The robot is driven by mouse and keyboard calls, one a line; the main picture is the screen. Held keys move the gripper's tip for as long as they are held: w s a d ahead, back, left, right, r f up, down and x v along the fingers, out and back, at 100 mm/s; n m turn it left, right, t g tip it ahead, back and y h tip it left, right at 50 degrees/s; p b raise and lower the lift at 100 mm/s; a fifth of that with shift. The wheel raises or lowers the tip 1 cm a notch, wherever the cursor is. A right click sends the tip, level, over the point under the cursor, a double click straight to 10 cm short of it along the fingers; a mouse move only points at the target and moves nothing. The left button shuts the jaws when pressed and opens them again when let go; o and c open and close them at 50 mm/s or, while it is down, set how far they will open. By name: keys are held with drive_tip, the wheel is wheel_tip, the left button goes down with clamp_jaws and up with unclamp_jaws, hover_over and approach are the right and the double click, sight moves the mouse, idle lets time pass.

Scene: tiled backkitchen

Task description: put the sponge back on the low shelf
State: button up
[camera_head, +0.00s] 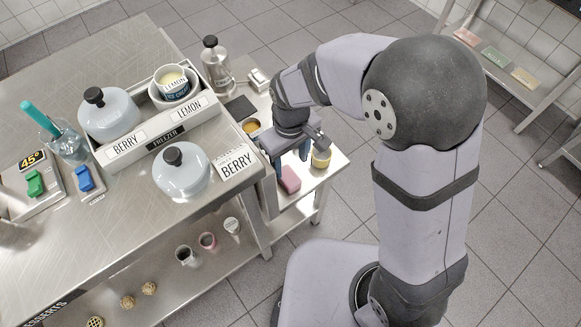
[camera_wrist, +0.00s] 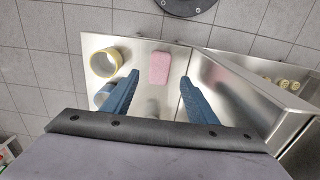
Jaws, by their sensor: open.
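A pink sponge (camera_head: 289,180) lies on a small steel side table (camera_head: 322,177) beside the main counter. In the wrist view the sponge (camera_wrist: 159,68) shows beyond the fingertips, between their lines. My gripper (camera_head: 290,159) is open above the side table, close to the sponge. In the wrist view its two blue fingers (camera_wrist: 159,79) are spread and nothing is between them. A low rack shelf (camera_head: 509,88) at the upper right bears a pink, a green and a peach block. The main counter also has a lower shelf (camera_head: 213,262).
A yellow-rimmed cup (camera_head: 321,157) stands right of my gripper; it shows as a yellow ring (camera_wrist: 105,62) in the wrist view.

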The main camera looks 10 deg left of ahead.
drive_tip(key=shift+r, duration=1.2)
drive_tip(key=s+d+m, duration=0.3)
drive_tip(key=d+m, duration=0.1)
drive_tip(key=d, duration=0.6)
drive_tip(key=s+d+r+m, duration=0.1)
drive_tip(key=s+d+m, duration=0.3)
drive_tip(key=d, duration=0.7)
drive_tip(key=shift+r+m, duration=0.15)
drive_tip(key=shift+m, duration=0.35)
wheel_tip(320, 180, up, 14)
drive_tip(key=p, duration=1.4)
drive_tip(key=shift+r, duration=0.2)
